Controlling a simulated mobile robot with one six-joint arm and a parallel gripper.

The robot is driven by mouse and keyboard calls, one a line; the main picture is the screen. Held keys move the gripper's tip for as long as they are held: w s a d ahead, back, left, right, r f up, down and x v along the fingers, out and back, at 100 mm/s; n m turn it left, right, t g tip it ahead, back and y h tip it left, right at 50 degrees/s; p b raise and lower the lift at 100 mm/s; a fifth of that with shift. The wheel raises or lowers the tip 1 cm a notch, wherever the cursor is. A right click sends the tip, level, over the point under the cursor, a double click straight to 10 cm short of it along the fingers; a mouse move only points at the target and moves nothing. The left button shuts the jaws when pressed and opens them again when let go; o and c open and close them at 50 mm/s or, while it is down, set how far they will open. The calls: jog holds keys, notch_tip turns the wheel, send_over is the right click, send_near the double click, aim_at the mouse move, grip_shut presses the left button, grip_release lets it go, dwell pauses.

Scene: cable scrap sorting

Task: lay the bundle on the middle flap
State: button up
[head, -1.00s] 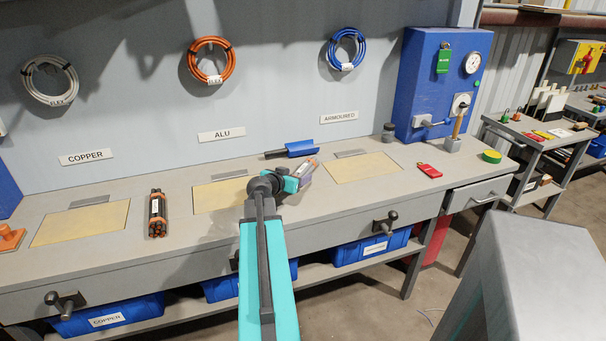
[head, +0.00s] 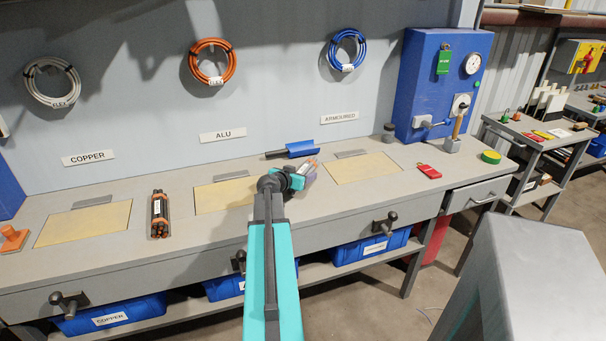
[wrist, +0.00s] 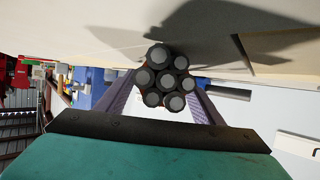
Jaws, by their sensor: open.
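A bundle of several rods with grey ends shows end-on in the wrist view (wrist: 163,82), between the two purple fingers of my gripper (wrist: 160,92). In the head view my gripper (head: 303,174) is low over the bench, just right of the middle flap, with the bundle partly hidden between its fingers. My gripper is open around the bundle. The middle flap (head: 222,196) is a pale yellow panel below the ALU sign, its right end hidden by my arm. I cannot tell whether the bundle touches the bench.
Another bundle (head: 159,215), dark with orange bands, lies between the left flap (head: 85,223) and the middle one. The right flap (head: 363,168) is bare. A blue tool (head: 293,149) lies behind my gripper. A red tag (head: 429,171) lies at right.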

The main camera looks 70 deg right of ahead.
dwell(0.4)
grip_shut()
jog(key=shift+r, duration=0.15)
